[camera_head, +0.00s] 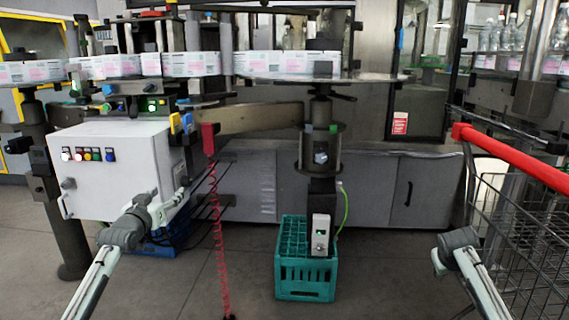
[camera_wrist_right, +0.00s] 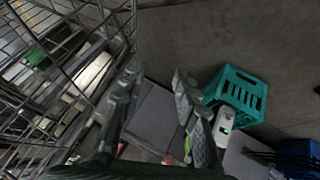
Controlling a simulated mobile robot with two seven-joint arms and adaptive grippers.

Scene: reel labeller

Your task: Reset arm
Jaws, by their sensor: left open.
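My left gripper (camera_head: 178,198) is in front of the grey control box at the left of the head view. Its jaws are small there, apart, with nothing seen in them. My right arm comes in at the lower right of the head view, beside the trolley, and its jaws are hard to make out there. In the right wrist view my right gripper (camera_wrist_right: 155,80) has its two dark fingers spread apart. Only floor and the grey machine base show between them, so it is empty.
The control box (camera_head: 112,168) with coloured buttons is close to my left gripper. A teal crate (camera_head: 305,276) stands on the floor in the middle. A red coiled cable (camera_head: 216,225) hangs left of it. A wire trolley with a red handle (camera_head: 510,155) is at the right.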

